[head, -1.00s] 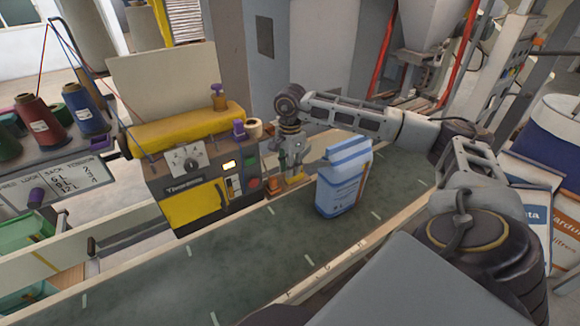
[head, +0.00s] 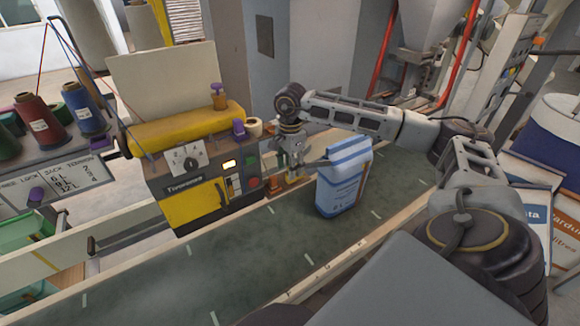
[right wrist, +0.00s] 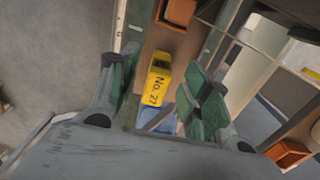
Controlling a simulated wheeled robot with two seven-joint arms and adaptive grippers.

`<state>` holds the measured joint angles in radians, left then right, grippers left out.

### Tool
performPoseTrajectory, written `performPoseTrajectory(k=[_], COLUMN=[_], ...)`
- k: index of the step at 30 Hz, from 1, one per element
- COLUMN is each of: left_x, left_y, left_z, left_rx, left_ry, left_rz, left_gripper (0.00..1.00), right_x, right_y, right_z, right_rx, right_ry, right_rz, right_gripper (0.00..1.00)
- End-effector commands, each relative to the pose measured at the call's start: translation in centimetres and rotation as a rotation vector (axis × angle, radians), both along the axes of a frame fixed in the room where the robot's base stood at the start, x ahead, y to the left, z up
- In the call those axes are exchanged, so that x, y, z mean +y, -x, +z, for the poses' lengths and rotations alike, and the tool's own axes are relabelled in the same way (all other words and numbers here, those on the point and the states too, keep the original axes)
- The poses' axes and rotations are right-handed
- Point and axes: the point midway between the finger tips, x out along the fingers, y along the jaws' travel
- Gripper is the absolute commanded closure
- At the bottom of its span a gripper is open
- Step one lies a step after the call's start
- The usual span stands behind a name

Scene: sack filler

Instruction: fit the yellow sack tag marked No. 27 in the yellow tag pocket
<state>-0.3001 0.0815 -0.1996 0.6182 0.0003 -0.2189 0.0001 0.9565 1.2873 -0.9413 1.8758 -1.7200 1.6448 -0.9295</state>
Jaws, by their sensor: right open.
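The yellow sack tag marked No. 27 (right wrist: 156,88) shows in the right wrist view, between the green finger pads and apart from both. A dark recess shows at its upper end. I cannot tell the yellow tag pocket apart from the tag, nor whether the tag sits in it. My right gripper (head: 296,167) is open by the belt's far edge, between the sewing machine and the sack; its fingers (right wrist: 158,100) stand either side of the tag in the wrist view. My left gripper is not in view.
A blue and white sack (head: 342,180) stands on the green belt (head: 230,255), close to the right of my gripper. The yellow sewing machine (head: 190,170) stands left. An orange holder (right wrist: 180,12) lies beyond the tag; another orange box (right wrist: 288,152) is lower right.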

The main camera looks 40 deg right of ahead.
Motion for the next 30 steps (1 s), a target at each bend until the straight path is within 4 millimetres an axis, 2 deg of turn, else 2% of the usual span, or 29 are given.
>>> performPoseTrajectory(k=[8,24,30], left_x=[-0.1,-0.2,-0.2], left_y=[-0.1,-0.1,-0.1], left_z=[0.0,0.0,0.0], left_rx=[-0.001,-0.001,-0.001], left_ry=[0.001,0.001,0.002], left_rz=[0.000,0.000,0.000], left_gripper=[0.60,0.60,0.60], right_x=[0.0,0.0,0.0], right_y=[-0.1,0.0,0.0], right_z=[2.3,9.9,11.4], right_rx=[-0.004,-0.003,0.000], right_ry=[-0.001,-0.002,0.000], right_rz=[0.000,0.000,0.000], right_gripper=[0.53,0.53,0.53])
